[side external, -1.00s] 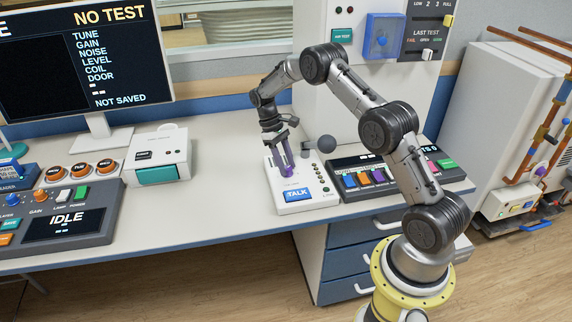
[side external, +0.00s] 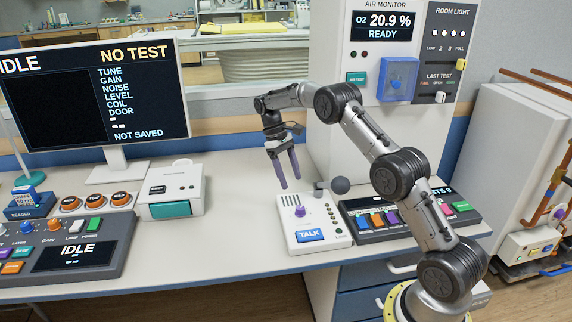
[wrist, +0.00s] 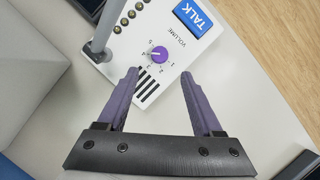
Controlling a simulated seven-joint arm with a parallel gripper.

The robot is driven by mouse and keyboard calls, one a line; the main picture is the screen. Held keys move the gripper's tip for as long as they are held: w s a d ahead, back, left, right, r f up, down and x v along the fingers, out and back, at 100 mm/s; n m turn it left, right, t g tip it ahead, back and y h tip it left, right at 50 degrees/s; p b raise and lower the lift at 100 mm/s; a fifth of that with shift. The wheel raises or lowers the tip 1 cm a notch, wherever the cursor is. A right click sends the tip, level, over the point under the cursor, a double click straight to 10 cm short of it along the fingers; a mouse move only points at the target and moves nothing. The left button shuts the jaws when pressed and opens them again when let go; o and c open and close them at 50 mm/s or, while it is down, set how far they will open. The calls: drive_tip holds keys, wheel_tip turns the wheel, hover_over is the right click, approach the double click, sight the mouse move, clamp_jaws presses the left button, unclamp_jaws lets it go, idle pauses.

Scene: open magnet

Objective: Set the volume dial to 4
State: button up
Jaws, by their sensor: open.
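The volume dial (side external: 299,212) is a small purple knob on the white talk unit (side external: 325,223), behind the blue TALK button (side external: 309,235). In the wrist view the dial (wrist: 159,55) sits inside a ring of small printed numbers. A pale mark on it seems to point left, around the 4, but it is too small to be certain. My gripper (side external: 290,183) is open and empty, raised above and slightly behind the dial, apart from it. In the wrist view its two purple fingers (wrist: 159,72) are spread wide, with the dial beyond the gap.
A grey ball on a stalk (side external: 340,185) stands at the talk unit's back right. A dark panel of coloured buttons (side external: 377,218) lies to the right. A white box with a teal front (side external: 171,190) is to the left, with clear table between.

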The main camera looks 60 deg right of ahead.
drive_tip(key=shift+v, duration=2.05)
